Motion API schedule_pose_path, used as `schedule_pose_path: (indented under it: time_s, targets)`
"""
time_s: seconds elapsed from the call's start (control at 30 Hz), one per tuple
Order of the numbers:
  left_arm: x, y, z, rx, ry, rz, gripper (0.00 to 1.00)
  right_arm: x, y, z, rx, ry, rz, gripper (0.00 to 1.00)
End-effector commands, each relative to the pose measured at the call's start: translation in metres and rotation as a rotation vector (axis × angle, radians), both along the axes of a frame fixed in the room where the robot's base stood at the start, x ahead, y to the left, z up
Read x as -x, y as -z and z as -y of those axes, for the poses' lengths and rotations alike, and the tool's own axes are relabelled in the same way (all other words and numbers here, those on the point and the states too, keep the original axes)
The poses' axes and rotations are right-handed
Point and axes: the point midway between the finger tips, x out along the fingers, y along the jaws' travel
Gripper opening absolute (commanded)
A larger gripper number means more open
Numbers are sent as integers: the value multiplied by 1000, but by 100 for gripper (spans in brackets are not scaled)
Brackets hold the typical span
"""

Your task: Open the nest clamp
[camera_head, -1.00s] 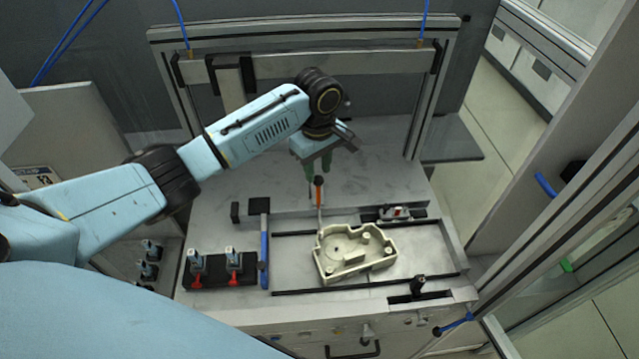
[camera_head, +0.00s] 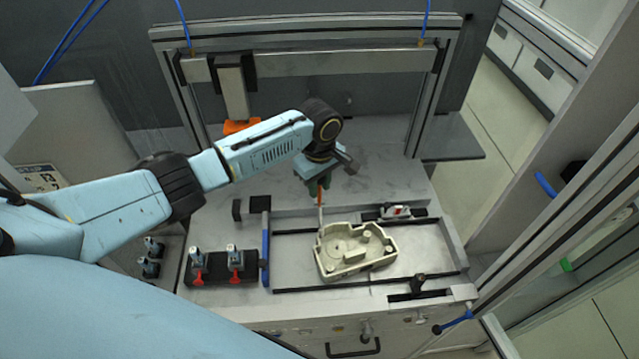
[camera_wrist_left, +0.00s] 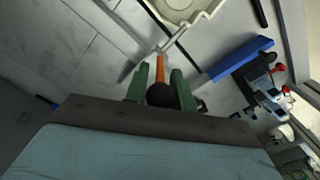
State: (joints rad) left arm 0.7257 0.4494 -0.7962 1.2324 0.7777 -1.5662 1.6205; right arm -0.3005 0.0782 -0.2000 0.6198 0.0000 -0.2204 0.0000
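The nest clamp (camera_head: 320,212) stands at the back left corner of the cream housing (camera_head: 345,262), with an orange handle that ends in a black knob. My left gripper (camera_head: 317,186) is at this handle, coming from behind and above. In the left wrist view the orange handle (camera_wrist_left: 160,68) lies between the two green fingers (camera_wrist_left: 160,88). The fingers are apart, with a visible gap on each side of the handle. In the head view the gripper hides the top of the handle. My right gripper is not in view.
A black block with two red-levered clamps (camera_head: 218,267) stands at the front left, beside a blue bar (camera_head: 265,248). Another small clamp (camera_head: 396,211) is at the back right of the housing. A metal gantry frame (camera_head: 310,62) spans the back. The plate behind the fixture is clear.

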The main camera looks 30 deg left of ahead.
Motion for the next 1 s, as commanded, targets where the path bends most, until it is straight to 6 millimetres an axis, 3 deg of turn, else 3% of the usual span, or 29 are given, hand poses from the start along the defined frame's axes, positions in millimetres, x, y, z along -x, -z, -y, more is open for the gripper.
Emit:
schedule_pose_path:
  time_s: [0.57,0.77,1.0]
  targets:
    - [-14,1,-8,74,-7,-122,0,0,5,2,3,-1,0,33]
    - [-22,5,-13,124,-7,-205,0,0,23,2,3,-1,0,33]
    - [-30,10,-19,178,-7,-291,0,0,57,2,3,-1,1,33]
